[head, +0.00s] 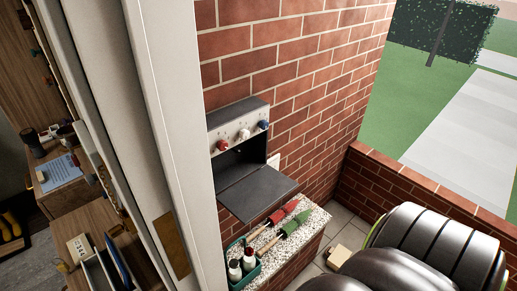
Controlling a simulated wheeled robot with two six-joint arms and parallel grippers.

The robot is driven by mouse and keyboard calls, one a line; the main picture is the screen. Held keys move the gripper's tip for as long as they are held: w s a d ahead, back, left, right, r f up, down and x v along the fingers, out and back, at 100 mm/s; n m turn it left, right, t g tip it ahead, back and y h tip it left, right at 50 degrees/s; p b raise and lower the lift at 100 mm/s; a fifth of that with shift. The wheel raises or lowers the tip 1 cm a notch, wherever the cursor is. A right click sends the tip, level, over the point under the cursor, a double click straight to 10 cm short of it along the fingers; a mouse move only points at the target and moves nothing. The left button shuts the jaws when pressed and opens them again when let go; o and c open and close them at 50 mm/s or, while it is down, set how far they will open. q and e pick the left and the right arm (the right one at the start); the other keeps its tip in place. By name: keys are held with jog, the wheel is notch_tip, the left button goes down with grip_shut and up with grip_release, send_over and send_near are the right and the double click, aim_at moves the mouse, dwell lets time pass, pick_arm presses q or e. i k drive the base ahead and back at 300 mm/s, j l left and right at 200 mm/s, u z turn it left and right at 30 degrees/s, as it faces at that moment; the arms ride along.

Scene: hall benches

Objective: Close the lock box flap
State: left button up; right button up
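The lock box (239,130) is mounted on the brick wall in the middle of the head view. The dark inside of the box shows above the flap. Neither of my grippers shows in this view, and nothing is seen touching the flap.
A white door frame (180,130) stands close on the left. A small wooden block (338,257) lies on the paved floor.

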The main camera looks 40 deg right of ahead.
aim_at(248, 199)
jog(key=l+z, duration=0.2)
jog(key=z, duration=0.25)
jog(key=l+z, duration=0.2)
jog(key=z, duration=0.2)
